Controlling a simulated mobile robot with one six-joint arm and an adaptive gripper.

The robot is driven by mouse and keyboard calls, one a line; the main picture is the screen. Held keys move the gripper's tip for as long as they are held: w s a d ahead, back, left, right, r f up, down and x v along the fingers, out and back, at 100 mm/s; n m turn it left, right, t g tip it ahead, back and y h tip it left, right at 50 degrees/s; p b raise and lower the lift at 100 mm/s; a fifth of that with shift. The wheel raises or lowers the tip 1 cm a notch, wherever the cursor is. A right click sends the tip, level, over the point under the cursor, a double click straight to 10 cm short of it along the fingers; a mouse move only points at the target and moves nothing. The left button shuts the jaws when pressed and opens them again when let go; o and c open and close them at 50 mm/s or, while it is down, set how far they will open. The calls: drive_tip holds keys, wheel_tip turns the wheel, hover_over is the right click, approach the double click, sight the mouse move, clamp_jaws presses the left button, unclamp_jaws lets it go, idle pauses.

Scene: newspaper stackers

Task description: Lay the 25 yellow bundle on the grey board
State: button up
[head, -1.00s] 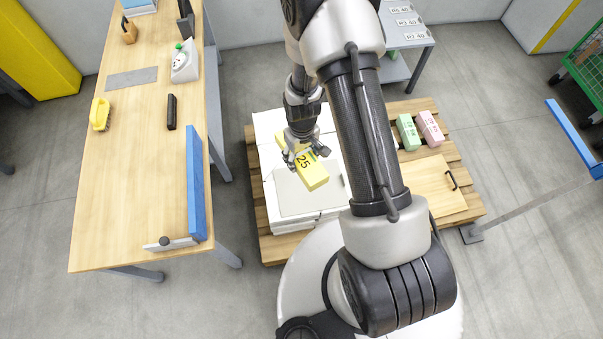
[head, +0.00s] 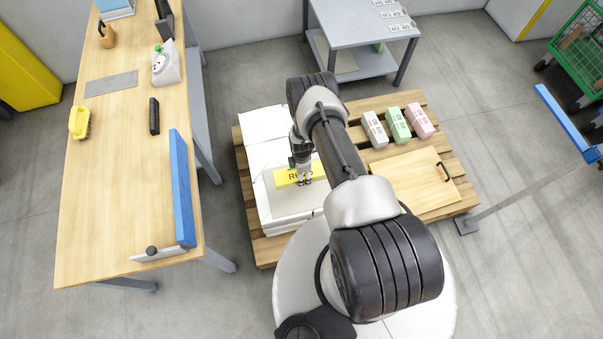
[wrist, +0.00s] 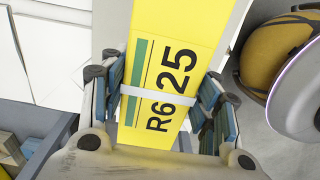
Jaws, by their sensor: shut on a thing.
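The yellow bundle (head: 285,178) is over the light grey board (head: 290,205) on top of the white stack. In the wrist view the bundle (wrist: 175,30) shows "R6 25", a green stripe and a pale strap. My gripper (head: 304,181) is shut on it, with one finger pad on each long side; it also shows in the wrist view (wrist: 162,102). The bundle lies roughly crosswise in the head view. I cannot tell whether its underside touches the board. My arm hides part of the stack's right side.
The white stack (head: 265,123) stands on a wooden pallet (head: 252,215). White (head: 375,130), green (head: 398,125) and pink (head: 420,121) bundles stand at the pallet's back right, behind a wooden panel (head: 410,182) with a handle. A workbench (head: 110,200) with a blue rail (head: 182,190) is at left.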

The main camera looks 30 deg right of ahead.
drive_tip(key=shift+d, duration=0.1)
drive_tip(key=shift+d+f+b, duration=0.1)
drive_tip(key=shift+f+b, duration=0.05)
drive_tip(key=shift+b, duration=0.4)
wheel_tip(320, 180, down, 5)
drive_tip(key=b, duration=0.5)
drive_tip(key=shift+f, duration=0.2)
drive_tip(key=shift+f+p, duration=0.35)
drive_tip(key=shift+f, duration=0.6)
drive_tip(key=shift+f, duration=0.6)
drive_tip(key=o, duration=1.7)
drive_tip(key=shift+s, duration=0.1)
